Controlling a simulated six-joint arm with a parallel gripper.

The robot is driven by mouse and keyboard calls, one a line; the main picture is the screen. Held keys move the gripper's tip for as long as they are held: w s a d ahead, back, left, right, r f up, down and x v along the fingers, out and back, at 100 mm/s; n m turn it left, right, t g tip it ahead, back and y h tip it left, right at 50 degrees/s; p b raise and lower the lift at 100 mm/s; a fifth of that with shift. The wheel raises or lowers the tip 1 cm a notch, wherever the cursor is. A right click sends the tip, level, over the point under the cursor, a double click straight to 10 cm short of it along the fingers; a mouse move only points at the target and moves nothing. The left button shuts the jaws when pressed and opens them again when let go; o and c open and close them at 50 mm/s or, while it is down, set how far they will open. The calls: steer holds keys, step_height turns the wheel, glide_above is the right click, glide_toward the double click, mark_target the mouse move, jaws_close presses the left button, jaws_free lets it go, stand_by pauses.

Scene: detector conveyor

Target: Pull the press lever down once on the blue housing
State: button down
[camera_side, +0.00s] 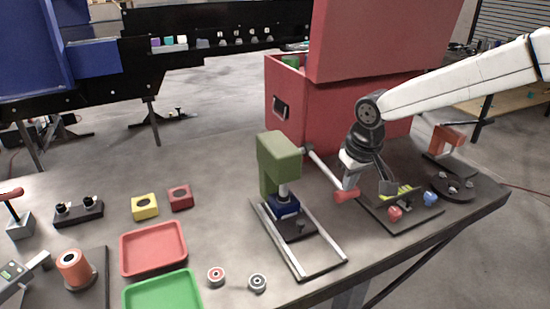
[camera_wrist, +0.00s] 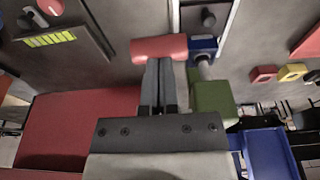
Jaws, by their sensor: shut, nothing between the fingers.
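The press has a green head (camera_side: 278,160) on a dark base with two pale rails. The blue housing (camera_side: 284,206) sits under its ram; it also shows in the wrist view (camera_wrist: 203,43). The press lever (camera_side: 323,167) slants down to the right from the head and ends in a red handle (camera_side: 346,195). In the wrist view the red handle (camera_wrist: 159,48) lies across my fingertips. My gripper (camera_wrist: 159,64) is shut and empty, its tips at the handle; whether they touch it I cannot tell.
A big red box (camera_side: 340,110) stands behind. Red (camera_side: 153,250) and green (camera_side: 163,292) trays and two small round parts lie to the left and front. A black conveyor (camera_side: 190,45) is at the back.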

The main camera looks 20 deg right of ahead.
steer(key=shift+s+f, duration=0.15)
steer(key=shift+f, duration=0.65)
stand_by(1.6)
steer(key=shift+r, duration=0.1)
